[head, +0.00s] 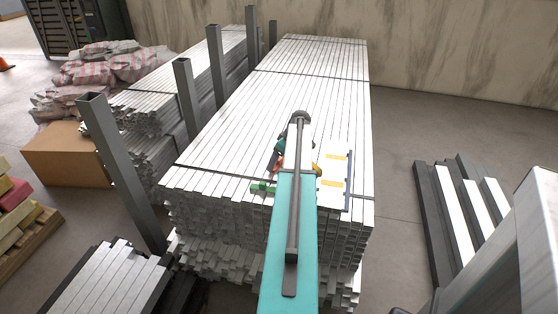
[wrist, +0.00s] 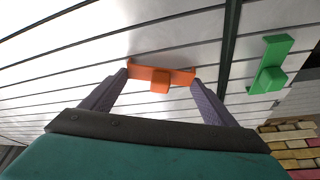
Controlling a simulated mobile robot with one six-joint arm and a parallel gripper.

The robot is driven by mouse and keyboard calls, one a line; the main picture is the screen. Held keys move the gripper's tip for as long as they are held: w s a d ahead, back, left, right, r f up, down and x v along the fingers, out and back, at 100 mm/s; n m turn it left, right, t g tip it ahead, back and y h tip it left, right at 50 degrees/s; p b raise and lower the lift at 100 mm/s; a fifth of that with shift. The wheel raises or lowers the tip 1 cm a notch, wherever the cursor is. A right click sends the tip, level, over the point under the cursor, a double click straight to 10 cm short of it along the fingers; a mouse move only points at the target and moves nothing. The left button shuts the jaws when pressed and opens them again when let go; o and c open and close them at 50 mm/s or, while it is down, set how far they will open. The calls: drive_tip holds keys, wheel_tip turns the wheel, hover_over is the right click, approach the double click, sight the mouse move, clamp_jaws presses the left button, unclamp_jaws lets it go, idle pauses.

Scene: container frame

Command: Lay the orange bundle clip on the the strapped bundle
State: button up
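The orange bundle clip (wrist: 160,77) lies between the two fingertips of my gripper (wrist: 160,80) in the wrist view, with its ends against the fingers. In the head view only a small orange part (head: 317,169) shows beside my arm, which hides most of the gripper. The strapped bundle (head: 232,135) is a tall stack of pale metal bars with dark straps across it. The clip is over its top near the front end; I cannot tell whether it touches the bars. A green clip (head: 263,187) is on the bundle by the front strap, also in the wrist view (wrist: 268,65).
A white board (head: 336,196) with yellow marks and a blue edge lies on the bundle, right of my arm. Grey upright posts (head: 125,175) stand along the left side. A cardboard box (head: 70,155) and striped sacks (head: 115,68) are farther left.

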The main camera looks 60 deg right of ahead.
drive_tip(key=o, duration=0.4)
drive_tip(key=shift+o, duration=0.2)
drive_tip(key=shift+r, duration=0.15)
drive_tip(key=v, duration=1.2)
